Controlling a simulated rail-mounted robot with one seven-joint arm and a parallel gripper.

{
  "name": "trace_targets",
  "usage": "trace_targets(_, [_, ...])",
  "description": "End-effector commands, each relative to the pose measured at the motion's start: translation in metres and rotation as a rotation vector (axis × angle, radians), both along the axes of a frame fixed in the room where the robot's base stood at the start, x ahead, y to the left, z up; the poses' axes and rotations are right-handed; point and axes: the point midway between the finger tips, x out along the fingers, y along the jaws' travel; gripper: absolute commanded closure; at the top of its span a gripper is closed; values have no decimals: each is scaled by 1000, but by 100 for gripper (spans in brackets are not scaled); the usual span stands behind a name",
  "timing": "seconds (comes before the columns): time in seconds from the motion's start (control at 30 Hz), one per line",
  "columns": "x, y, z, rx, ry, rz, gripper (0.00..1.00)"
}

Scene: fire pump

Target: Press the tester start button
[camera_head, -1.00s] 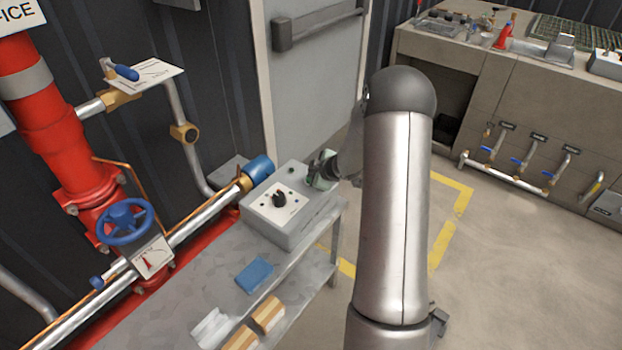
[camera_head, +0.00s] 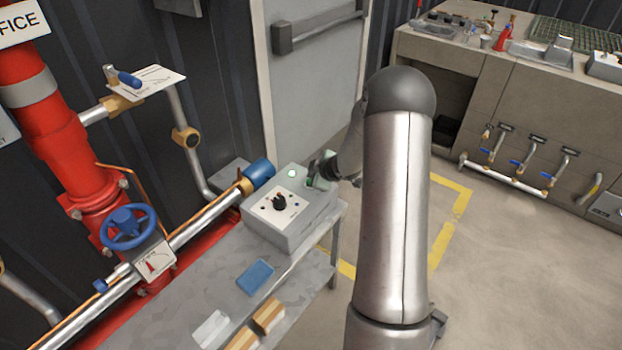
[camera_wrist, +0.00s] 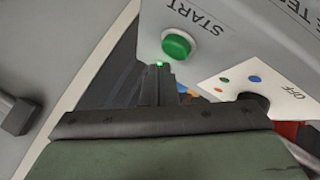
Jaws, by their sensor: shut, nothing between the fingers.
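The grey tester box (camera_head: 290,232) stands on the metal bench, with a dark knob (camera_head: 280,203) on its sloped white panel. In the wrist view, the round green start button (camera_wrist: 176,44) sits beside the word START, and a knob (camera_wrist: 254,101) shows near OFF. My gripper (camera_head: 314,178) is at the box's back right corner. In the wrist view its shut, empty fingers (camera_wrist: 157,72) point at the box just beside the button. I cannot tell whether they touch it. A small green glow shows at the fingertips.
A pipe with a blue end (camera_head: 259,171) lies close to the box's left side. A blue handwheel (camera_head: 127,226) and red pipework are at left. The floor to the right is open.

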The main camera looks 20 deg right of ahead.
Motion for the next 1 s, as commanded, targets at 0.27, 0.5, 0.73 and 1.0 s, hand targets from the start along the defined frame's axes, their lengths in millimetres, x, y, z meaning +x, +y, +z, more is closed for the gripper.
trace_targets(0.27, [0,0,0,0,0,0,100])
trace_targets(0.5, [0,0,17,0,-1,0,100])
trace_targets(0.73, [0,0,41,0,-1,0,100])
trace_targets(1.0, [0,0,51,0,0,0,100])
